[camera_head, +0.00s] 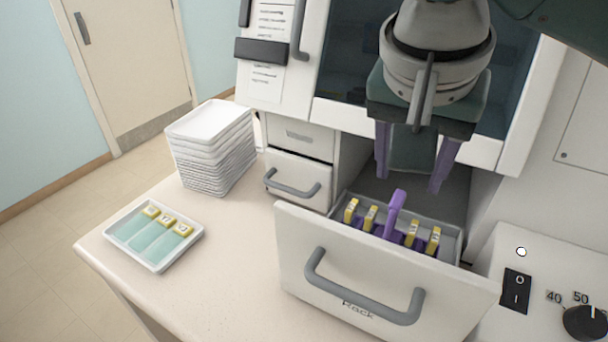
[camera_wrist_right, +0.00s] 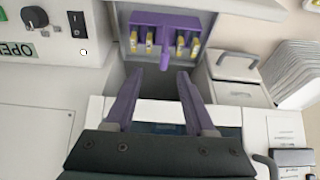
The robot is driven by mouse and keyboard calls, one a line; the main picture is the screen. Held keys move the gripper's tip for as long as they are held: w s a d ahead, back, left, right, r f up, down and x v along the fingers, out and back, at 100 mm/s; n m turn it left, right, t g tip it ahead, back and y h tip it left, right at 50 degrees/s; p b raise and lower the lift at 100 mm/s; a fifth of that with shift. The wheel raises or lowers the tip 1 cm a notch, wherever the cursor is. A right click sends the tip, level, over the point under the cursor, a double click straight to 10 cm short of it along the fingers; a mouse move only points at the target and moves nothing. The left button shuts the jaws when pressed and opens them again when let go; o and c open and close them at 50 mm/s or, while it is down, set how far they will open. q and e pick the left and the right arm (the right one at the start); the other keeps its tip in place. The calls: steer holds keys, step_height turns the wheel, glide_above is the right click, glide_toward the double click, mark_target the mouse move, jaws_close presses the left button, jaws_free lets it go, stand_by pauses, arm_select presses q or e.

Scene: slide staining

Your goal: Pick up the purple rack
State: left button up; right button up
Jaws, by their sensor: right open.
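The purple rack (camera_head: 395,215) sits in the open drawer marked "Rack" (camera_head: 300,240). Its upright purple handle stands in the middle, with yellow-labelled slides on both sides. In the right wrist view the rack (camera_wrist_right: 165,37) lies beyond the fingertips, its handle roughly in line with the gap between them. My right gripper (camera_head: 412,180) is open and empty, above and behind the rack, with its purple fingers apart on either side of the handle's line. It also shows in the right wrist view (camera_wrist_right: 164,75). My left gripper is not in view.
A white tray with several slides (camera_head: 152,236) lies on the counter at left. A stack of white trays (camera_head: 212,145) stands behind it. Closed drawers (camera_head: 298,178) adjoin the open one. A control panel with a knob (camera_head: 585,322) is at right.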

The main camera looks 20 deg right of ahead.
mark_target(398, 199)
steer(key=x, duration=0.6)
steer(key=w+x, duration=0.1)
steer(key=x, duration=0.2)
steer(key=shift+f, duration=0.1)
jaws_close()
stand_by(1.3)
